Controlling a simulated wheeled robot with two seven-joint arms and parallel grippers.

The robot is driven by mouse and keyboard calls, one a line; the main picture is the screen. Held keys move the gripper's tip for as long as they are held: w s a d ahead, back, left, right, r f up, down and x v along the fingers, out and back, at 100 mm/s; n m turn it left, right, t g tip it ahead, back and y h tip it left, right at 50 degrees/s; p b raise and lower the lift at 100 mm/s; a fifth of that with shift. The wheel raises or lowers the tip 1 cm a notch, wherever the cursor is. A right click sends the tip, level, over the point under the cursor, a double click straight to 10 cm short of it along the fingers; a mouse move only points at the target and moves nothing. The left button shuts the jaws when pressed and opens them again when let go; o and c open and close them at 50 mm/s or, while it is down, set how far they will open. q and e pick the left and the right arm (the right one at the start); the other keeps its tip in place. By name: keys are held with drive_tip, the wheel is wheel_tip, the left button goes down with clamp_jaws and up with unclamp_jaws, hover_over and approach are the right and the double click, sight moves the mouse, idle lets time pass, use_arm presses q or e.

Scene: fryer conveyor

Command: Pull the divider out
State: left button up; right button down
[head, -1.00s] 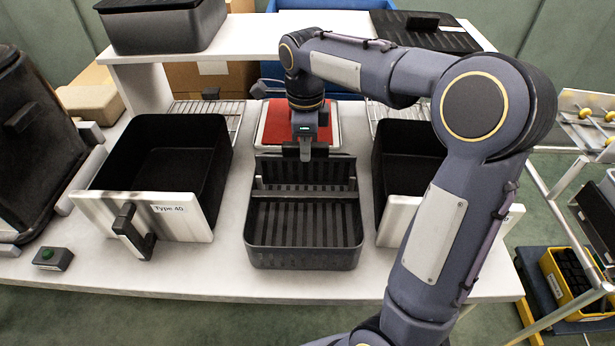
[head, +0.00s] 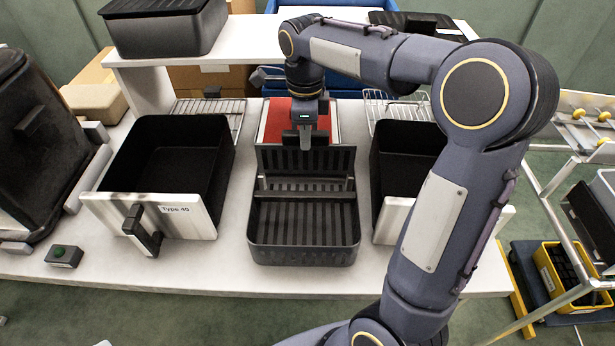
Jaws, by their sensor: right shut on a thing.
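A black slotted divider (head: 330,159) stands tilted at the back of an open dark tray (head: 304,257) in the middle of the table. A thin bar (head: 330,185) crosses the tray in front of it. My right gripper (head: 305,143) comes down from above and is shut on the top middle of the divider. The divider's lower edge is hard to make out near the bar. The tray's ribbed floor shows in its front half. My left gripper is not in view.
Black bins with white fronts stand left (head: 180,215) and right (head: 395,215) of the tray. A red board (head: 276,120) lies behind it. A raised shelf (head: 245,40) with a dark lidded container (head: 165,30) spans the back.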

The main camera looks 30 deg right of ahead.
drive_tip(key=shift+r+p, duration=0.85)
drive_tip(key=shift+r, duration=0.25)
drive_tip(key=shift+r+p, duration=1.5)
drive_tip(key=shift+p, duration=0.1)
